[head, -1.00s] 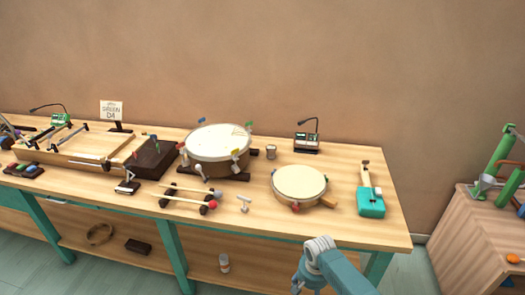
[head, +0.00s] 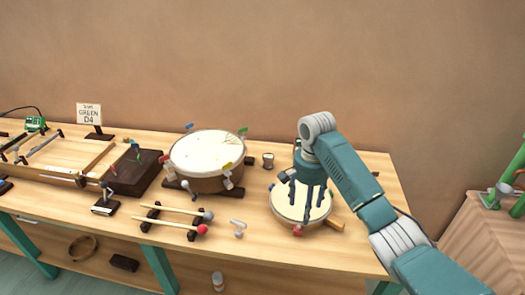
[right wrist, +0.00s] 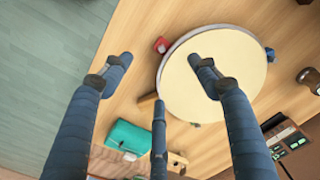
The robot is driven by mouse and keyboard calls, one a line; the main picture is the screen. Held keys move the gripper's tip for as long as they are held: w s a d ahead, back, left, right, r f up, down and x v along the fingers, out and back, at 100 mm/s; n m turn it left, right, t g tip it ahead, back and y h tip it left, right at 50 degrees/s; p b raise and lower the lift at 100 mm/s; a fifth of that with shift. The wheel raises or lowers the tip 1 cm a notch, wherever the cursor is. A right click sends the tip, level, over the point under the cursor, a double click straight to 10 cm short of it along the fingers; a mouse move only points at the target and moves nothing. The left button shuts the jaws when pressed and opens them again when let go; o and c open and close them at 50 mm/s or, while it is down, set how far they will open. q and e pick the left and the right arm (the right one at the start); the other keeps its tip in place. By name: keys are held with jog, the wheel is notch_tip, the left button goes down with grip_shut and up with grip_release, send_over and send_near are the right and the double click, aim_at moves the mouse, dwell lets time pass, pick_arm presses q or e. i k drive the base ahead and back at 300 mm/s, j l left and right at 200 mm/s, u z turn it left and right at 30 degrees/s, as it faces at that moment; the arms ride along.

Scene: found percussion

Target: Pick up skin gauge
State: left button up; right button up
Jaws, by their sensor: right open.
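No label marks the skin gauge; a small dark cylinder with a pale top (head: 268,160), standing between the two drums, may be it. It also shows at the right edge of the right wrist view (right wrist: 310,79). My right gripper (head: 308,200) is over the small round drum (head: 290,212), to the right of and nearer than the cylinder. In the right wrist view its fingers (right wrist: 160,72) are spread apart with nothing between them. One finger overlaps the pale drum skin (right wrist: 228,55); I cannot tell whether it touches. My left gripper is out of view.
The large drum (head: 205,155) with coloured clips stands left of the cylinder. Two mallets (head: 172,222) on a rack and a small metal T-shaped tool (head: 238,228) lie in front. A teal object (right wrist: 128,137) lies beyond the small drum. A bare wall stands behind the bench.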

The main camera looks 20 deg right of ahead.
aim_at(268, 159)
jog(key=i, duration=1.25)
